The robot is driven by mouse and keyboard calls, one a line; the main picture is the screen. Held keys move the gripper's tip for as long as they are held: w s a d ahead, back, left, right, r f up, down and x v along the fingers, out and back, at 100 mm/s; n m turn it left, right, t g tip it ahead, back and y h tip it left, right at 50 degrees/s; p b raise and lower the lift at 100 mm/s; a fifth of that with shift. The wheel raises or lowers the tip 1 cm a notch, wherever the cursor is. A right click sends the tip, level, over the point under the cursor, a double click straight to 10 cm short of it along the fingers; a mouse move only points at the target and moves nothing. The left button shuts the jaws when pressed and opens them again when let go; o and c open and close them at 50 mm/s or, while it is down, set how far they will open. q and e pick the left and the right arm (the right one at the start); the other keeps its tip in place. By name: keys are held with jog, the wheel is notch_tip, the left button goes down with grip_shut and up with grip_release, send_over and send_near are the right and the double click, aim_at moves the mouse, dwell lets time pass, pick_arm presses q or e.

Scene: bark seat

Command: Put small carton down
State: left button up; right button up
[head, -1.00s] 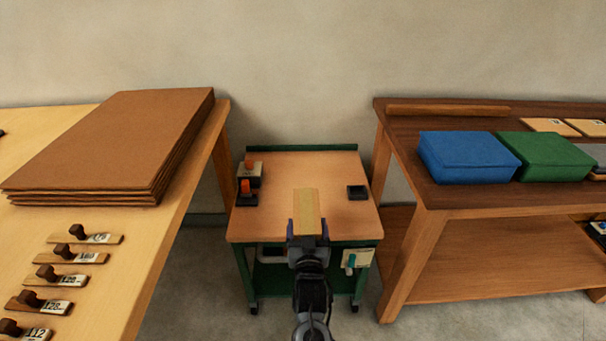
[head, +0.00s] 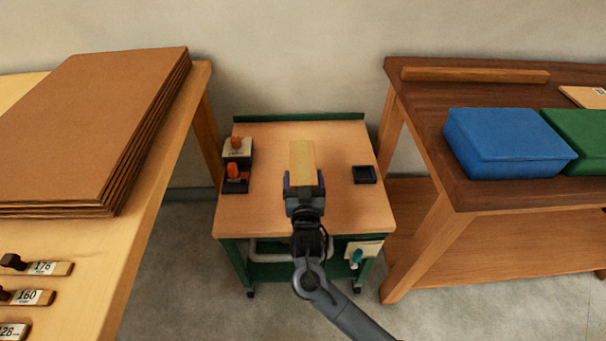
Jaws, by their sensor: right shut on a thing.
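The small carton (head: 302,158) is a tan block with a paler yellowish strip on its top. My right gripper (head: 303,184) is shut on its near end, with a finger on each side. The carton is over the middle of the small cart's wooden top (head: 345,215). I cannot tell whether its underside touches the top. My left gripper is not in view.
On the cart are stamp-like items with orange knobs (head: 236,171) at left and a small black tray (head: 364,174) at right. A cardboard stack (head: 95,125) lies on the left table. Blue (head: 510,140) and green (head: 585,138) boxes sit on the right bench.

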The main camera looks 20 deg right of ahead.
jog(key=shift+f, duration=0.65)
jog(key=shift+w, duration=0.1)
jog(key=o, duration=1.1)
jog(key=shift+f, duration=0.15)
jog(key=shift+o, duration=0.2)
